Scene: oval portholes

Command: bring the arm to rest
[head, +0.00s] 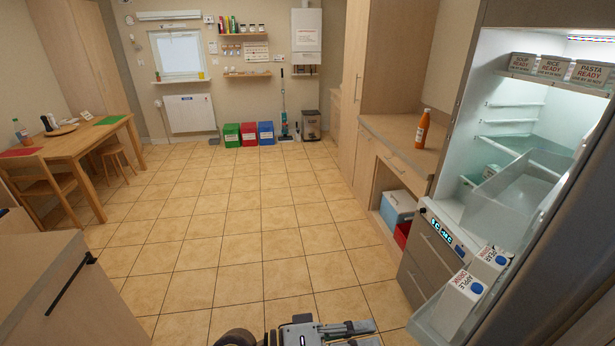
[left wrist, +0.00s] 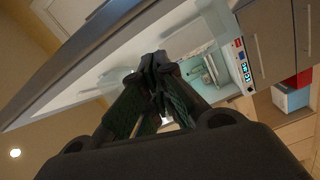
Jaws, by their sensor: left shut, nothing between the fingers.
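My left gripper (head: 362,328) shows at the bottom edge of the head view, over the tiled floor, pointing right. Its lower part is cut off by the frame. In the left wrist view the dark fingers (left wrist: 158,66) meet at their tips with nothing held between them. Behind them is the open fridge (left wrist: 203,62), seen at a tilt. In the head view the fridge (head: 515,125) stands to the right of the gripper, apart from it. My right gripper is in neither view.
The fridge door shelf (head: 440,322) juts out at lower right, holding drink cartons (head: 463,292). A counter (head: 400,135) with an orange bottle (head: 422,129) stands beyond. A cabinet (head: 62,290) is at lower left, a wooden table (head: 70,140) behind it. The middle floor is clear.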

